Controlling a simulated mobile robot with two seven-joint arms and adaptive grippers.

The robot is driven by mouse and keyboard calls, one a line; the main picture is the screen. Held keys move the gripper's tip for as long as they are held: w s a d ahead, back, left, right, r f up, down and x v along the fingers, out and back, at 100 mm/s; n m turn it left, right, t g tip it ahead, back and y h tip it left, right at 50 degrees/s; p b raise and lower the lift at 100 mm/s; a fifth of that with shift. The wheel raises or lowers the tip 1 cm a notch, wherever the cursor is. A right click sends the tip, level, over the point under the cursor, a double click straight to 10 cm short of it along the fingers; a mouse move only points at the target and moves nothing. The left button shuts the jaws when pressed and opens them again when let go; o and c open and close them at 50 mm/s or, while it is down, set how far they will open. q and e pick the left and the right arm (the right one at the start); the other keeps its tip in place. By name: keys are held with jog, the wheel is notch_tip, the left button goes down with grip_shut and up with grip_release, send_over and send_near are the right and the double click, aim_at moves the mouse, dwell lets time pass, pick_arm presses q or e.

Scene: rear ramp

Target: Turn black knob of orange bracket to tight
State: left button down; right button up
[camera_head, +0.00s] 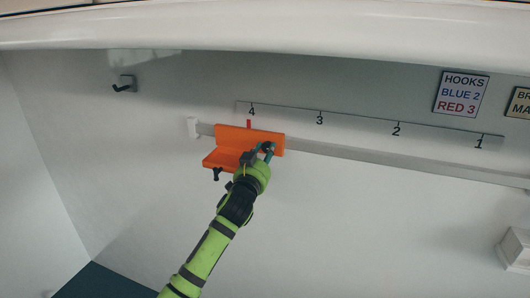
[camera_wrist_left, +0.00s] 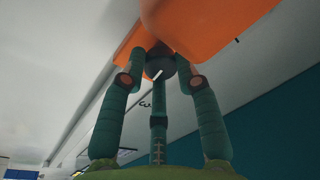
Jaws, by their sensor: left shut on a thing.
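The orange bracket (camera_head: 232,137) sits on the wall rail, below the number 4 on the scale strip. Its black knob (camera_head: 267,146) is at the right end of the bracket. My left gripper (camera_head: 265,151) reaches up to it from below. The fingers are shut on the knob. A short white mark shows on the knob. My right gripper is in neither view.
The scale strip (camera_head: 360,122) runs along the wall with numbers 4 to 1, and a red pointer (camera_head: 249,124) is at 4. A black hook (camera_head: 125,84) is at upper left. A sign (camera_head: 461,93) reads HOOKS BLUE 2 RED 3.

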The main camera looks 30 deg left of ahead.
pick_arm(q)
jog(key=shift+r+m, duration=0.15)
jog(key=shift+m, duration=0.85)
jog(key=c, duration=0.9)
grip_release()
jog(key=v, duration=1.2)
